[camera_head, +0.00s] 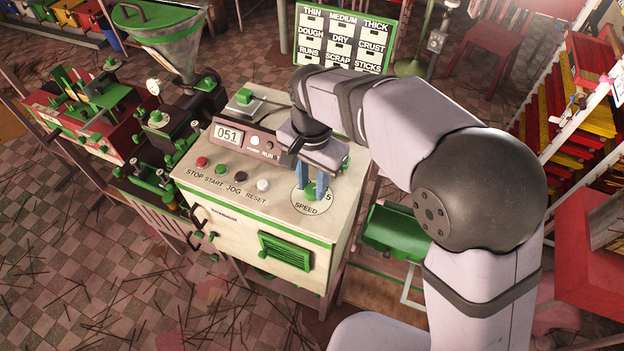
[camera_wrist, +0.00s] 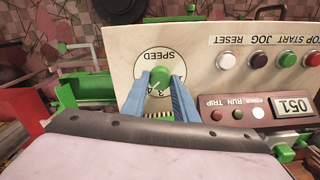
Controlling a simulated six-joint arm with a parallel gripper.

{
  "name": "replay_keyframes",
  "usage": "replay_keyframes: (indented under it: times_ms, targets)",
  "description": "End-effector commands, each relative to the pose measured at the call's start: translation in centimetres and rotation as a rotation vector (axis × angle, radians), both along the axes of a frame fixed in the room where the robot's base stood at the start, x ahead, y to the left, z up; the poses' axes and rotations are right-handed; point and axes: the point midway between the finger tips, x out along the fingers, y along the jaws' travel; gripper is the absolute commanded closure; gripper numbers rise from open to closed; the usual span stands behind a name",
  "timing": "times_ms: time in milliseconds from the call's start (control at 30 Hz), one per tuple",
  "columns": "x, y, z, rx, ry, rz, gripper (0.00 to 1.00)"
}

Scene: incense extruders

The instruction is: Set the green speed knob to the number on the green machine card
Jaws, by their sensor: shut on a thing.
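The green speed knob (camera_head: 310,190) sits on a round white dial marked SPEED, at the front right of the machine's cream top panel. It also shows in the wrist view (camera_wrist: 159,76), where the dial is upside down. My gripper (camera_head: 311,188) comes down from above, with its blue fingers on either side of the knob and shut on it. In the wrist view the fingertips (camera_wrist: 160,82) flank the knob. A 5 shows at the dial's right edge in the head view; the fingers hide other numerals. I cannot single out the green machine card.
A display (camera_head: 229,135) reads 051. STOP, START, JOG and RESET buttons lie left of the dial. A green-framed board (camera_head: 342,40) with several labelled white cards stands behind. A green hopper (camera_head: 165,35) is at the back left. A green bin (camera_head: 396,232) is right of the cabinet.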

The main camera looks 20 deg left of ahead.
Motion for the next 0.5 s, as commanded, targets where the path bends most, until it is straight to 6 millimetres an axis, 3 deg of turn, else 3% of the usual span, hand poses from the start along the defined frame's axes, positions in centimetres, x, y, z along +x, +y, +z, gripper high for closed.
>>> replay_keyframes:
  times_ms: [500]
  targets:
    - [0.20, 0.02, 0.21, 0.005, -0.006, -0.363, 0.96]
